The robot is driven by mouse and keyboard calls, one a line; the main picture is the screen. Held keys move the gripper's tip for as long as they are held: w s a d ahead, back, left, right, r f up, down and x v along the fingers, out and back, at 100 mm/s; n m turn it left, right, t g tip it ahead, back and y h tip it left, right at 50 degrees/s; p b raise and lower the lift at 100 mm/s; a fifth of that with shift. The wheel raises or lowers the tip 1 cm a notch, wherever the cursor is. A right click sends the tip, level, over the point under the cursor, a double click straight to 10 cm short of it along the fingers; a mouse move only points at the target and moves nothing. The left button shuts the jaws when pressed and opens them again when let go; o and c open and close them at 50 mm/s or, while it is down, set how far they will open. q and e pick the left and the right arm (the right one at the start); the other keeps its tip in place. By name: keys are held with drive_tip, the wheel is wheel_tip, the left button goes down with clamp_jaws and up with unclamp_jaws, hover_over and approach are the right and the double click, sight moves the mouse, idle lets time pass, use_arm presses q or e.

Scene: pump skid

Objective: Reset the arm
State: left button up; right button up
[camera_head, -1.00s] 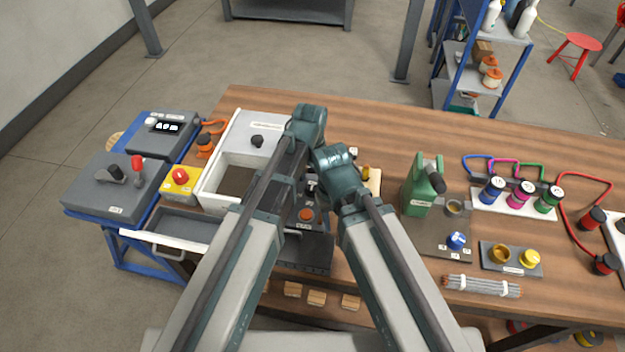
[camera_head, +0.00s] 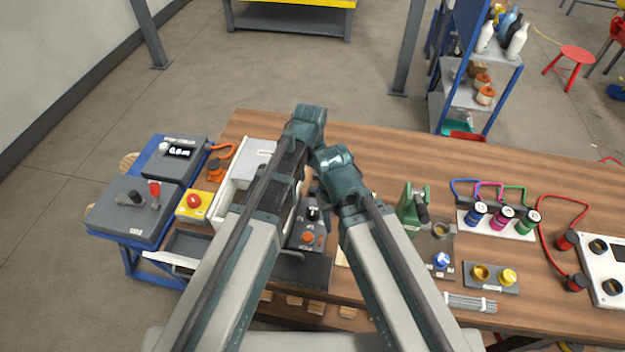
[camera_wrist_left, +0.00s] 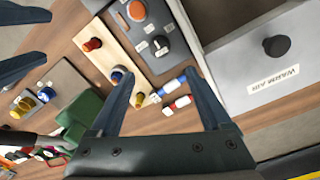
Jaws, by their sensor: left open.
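Both of my arms reach up from the bottom of the head view, the left arm (camera_head: 235,265) and the right arm (camera_head: 400,270), with their elbows folded close together over the bench. My grippers are mostly hidden behind the arm links there. In the left wrist view my left gripper (camera_wrist_left: 157,74) is open, its two dark fingers apart with nothing held between them. Dark fingers of my right gripper (camera_wrist_left: 48,37) enter at the upper left of that view, spread apart and empty.
The wooden bench (camera_head: 360,140) carries a grey-white drawer box (camera_wrist_left: 270,75), a red button on a yellow box (camera_head: 194,203), a green fixture (camera_head: 409,206) and coloured connectors (camera_head: 502,217). A blue shelf (camera_head: 470,75) stands behind. Open floor (camera_head: 300,75) lies beyond the bench.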

use_arm(q)
drive_tip(key=shift+r, duration=0.1)
use_arm(e)
drive_tip(key=shift+r, duration=0.15)
use_arm(q)
drive_tip(key=s+a+f+n+b, duration=0.1)
drive_tip(key=s+a+n, duration=0.1)
drive_tip(key=s, duration=0.4)
drive_tip(key=s+a+f+n+y+b, duration=0.1)
drive_tip(key=s+a+b, duration=0.1)
drive_tip(key=s, duration=0.5)
drive_tip(key=shift+s+a+f+n+y, duration=0.15)
drive_tip(key=shift+a+f+n+y, duration=0.2)
drive_tip(key=shift+a, duration=0.4)
use_arm(e)
wheel_tip(320, 180, down, 3)
